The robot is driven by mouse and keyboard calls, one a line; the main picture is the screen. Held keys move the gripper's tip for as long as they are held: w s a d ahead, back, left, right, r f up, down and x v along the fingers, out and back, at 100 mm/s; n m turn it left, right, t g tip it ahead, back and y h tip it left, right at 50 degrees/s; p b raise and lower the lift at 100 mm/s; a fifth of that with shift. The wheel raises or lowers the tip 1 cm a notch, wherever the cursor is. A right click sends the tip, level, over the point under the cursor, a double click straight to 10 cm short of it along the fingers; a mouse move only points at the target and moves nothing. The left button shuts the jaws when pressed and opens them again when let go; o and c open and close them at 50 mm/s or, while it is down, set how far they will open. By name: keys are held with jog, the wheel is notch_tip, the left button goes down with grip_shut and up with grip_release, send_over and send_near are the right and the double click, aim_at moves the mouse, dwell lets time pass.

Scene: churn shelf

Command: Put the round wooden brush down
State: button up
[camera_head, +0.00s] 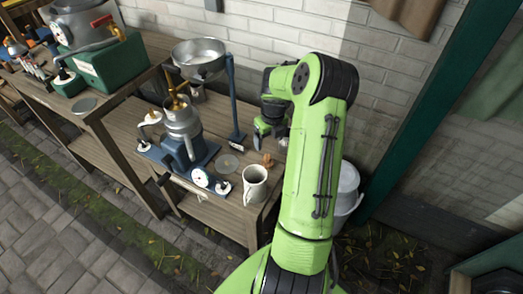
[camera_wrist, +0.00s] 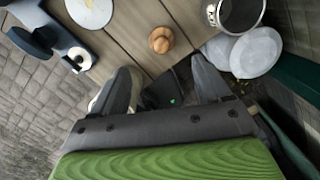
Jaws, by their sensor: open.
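The round wooden brush (camera_head: 267,160) is a small brown shape on the wooden bench, near its right end. In the wrist view the brush (camera_wrist: 161,40) is a light-brown rounded piece with a knob, resting on the planks. My gripper (camera_head: 266,128) is above the bench, behind the brush in the head view. In the wrist view my gripper (camera_wrist: 164,88) has its two fingers spread wide with nothing between them. The brush lies beyond the fingertips, apart from them. The brush's underside is hidden.
A grey mug (camera_head: 255,187) stands close in front of the brush. A flat disc (camera_head: 227,163) lies to its left. A metal separator (camera_head: 183,130) on a blue base and a bowl on a blue stand (camera_head: 235,110) are further left. A pale bucket (camera_head: 348,185) stands right of the bench.

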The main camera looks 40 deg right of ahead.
jog(key=s+a+r+n+t+h, duration=0.1)
jog(key=a+r+n+h, duration=0.1)
jog(key=a+r+n, duration=1.45)
jog(key=s+a+r+n+t+y, duration=0.1)
jog(key=s+a+r+n, duration=0.1)
jog(key=s+a+n, duration=0.5)
jog(key=s+a+r+n+t+y, duration=0.1)
jog(key=s+a+n, duration=0.6)
jog(key=n, duration=0.8)
jog(key=s+r+t, duration=0.1)
jog(key=s+r, duration=0.1)
jog(key=shift+s, duration=0.3)
